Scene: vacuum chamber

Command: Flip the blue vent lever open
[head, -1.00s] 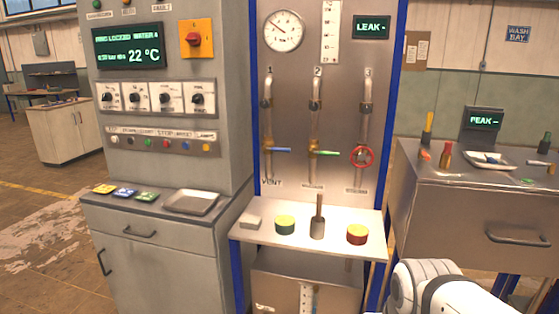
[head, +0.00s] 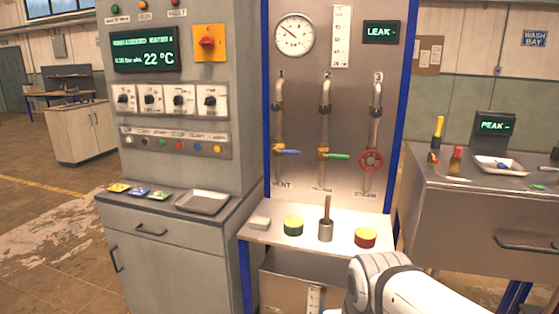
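The blue vent lever (head: 287,152) sits on pipe 1, the leftmost of three pipes on the metal panel (head: 308,100), above a label that reads VENT. It points to the right, roughly level, across the upright pipe. A green lever (head: 336,156) on pipe 2 points the same way, and a red round handwheel (head: 371,161) is on pipe 3. Part of my white arm shows at the lower right, below the shelf. My gripper is not in view.
A shelf (head: 262,238) juts out under the levers, holding a green-and-yellow round piece (head: 293,226), a metal cup with a brown handle (head: 325,231) and a red-and-yellow one (head: 365,238). A grey control cabinet (head: 175,262) stands left, a metal bench (head: 458,217) right.

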